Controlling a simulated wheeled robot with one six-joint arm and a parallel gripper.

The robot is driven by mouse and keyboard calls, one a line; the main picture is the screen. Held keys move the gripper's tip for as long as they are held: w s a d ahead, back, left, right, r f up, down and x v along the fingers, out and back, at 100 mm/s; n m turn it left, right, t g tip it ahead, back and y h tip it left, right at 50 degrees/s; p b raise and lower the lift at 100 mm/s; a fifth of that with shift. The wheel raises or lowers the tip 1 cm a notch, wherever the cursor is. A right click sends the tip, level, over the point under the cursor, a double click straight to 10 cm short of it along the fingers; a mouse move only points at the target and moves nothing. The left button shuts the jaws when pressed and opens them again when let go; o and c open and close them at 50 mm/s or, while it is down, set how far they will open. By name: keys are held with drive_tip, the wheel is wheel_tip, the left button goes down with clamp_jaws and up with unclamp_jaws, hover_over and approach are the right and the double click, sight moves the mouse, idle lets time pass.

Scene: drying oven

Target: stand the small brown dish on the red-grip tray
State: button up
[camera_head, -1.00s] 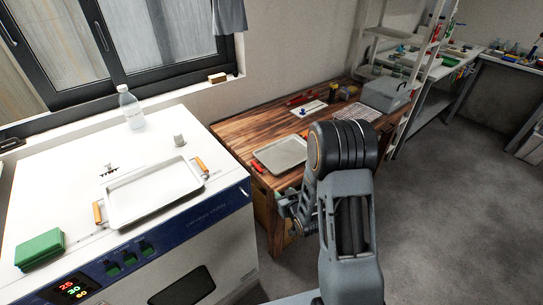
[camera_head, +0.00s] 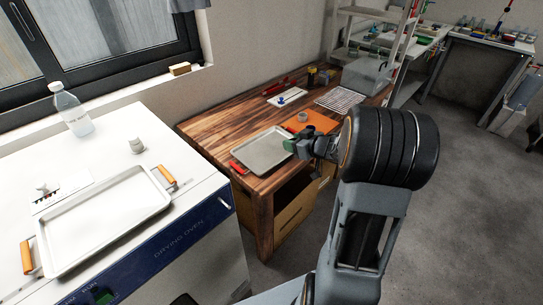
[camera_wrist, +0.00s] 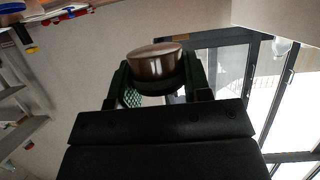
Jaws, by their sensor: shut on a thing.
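The small brown dish (camera_wrist: 155,62) is between the two green-padded fingers of my gripper (camera_wrist: 157,85) in the wrist view, and the jaws are shut on it. In the head view my gripper (camera_head: 297,146) is over the right end of the red-grip tray (camera_head: 262,153); I cannot make out the dish there. The tray is a pale, empty rectangle on the wooden table, with a red grip (camera_head: 237,167) at its left end. My gripper and arm hide the tray's right end. I cannot tell the height of the gripper above the tray.
A white tray with orange grips (camera_head: 105,218) sits on the drying oven (camera_head: 180,240) at left. A bottle (camera_head: 72,110) stands behind it. On the wooden table (camera_head: 215,125) are a small greyish cup-like thing (camera_head: 302,117), an orange mat (camera_head: 322,122) and a grey box (camera_head: 367,75).

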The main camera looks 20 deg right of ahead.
drive_tip(key=b, duration=0.2)
hover_over(272, 161)
drive_tip(key=s, duration=0.1)
drive_tip(key=f, duration=0.4)
drive_tip(key=d+f, duration=0.1)
drive_tip(key=f, duration=0.1)
drive_tip(key=shift+s, duration=0.15)
drive_tip(key=shift+w+a+f, duration=0.3)
drive_tip(key=shift+w+f, duration=0.15)
drive_tip(key=shift+f, duration=0.2)
drive_tip(key=shift+w+a+f+b, duration=0.15)
drive_tip(key=shift+f+b, duration=0.7)
drive_tip(key=shift+f, duration=0.9)
drive_tip(key=shift+f, duration=0.15)
